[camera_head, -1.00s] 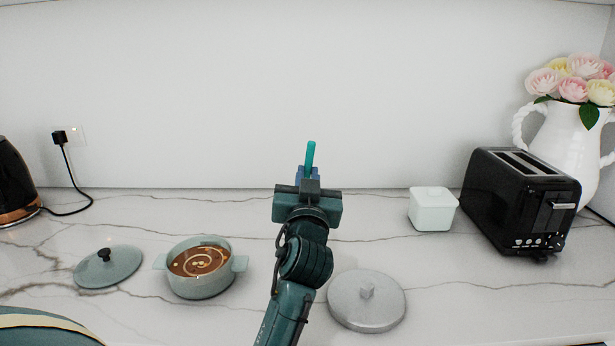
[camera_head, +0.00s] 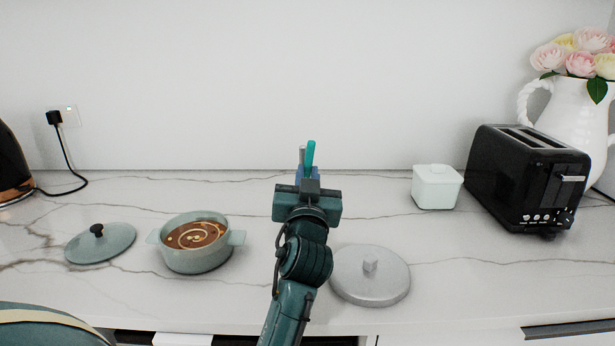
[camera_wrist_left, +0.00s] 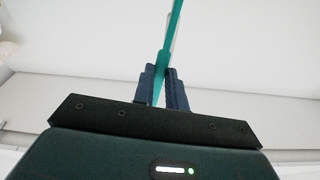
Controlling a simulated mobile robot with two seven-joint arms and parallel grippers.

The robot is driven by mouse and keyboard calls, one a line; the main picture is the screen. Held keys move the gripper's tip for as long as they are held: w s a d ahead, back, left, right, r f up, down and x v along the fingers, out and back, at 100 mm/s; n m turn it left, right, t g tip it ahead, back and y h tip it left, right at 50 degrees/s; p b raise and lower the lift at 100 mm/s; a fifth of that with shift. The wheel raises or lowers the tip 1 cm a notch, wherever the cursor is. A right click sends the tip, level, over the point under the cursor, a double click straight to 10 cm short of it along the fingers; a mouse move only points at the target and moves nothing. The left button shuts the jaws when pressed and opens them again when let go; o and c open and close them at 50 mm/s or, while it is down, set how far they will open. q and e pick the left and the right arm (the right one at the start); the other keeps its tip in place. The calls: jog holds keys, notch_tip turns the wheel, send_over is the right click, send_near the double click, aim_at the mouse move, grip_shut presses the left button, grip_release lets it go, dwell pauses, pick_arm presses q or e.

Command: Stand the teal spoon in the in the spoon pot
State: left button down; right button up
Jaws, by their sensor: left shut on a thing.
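The teal spoon (camera_head: 310,154) shows as a slim upright handle above my left gripper (camera_head: 309,177), tilted slightly. My left gripper is shut on it. In the left wrist view the teal spoon (camera_wrist_left: 172,40) rises from between the blue fingertips of my left gripper (camera_wrist_left: 163,82). A thin grey rod (camera_head: 302,155) stands just left of the spoon's handle; what it belongs to is hidden behind my gripper. I cannot make out the spoon pot; the area behind my gripper and arm is covered. My right gripper is not in view.
A soup pot (camera_head: 198,259) and its lid (camera_head: 100,245) lie left of my arm. A grey round lid (camera_head: 370,284) lies close to its right. A white lidded box (camera_head: 436,190), a black toaster (camera_head: 522,195) and a white flower jug (camera_head: 578,117) stand at the right.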

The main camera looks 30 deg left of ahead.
pick_arm(q)
jog(key=c, duration=1.3)
grip_release()
jog(key=shift+c, duration=0.2)
jog(key=shift+f, duration=0.1)
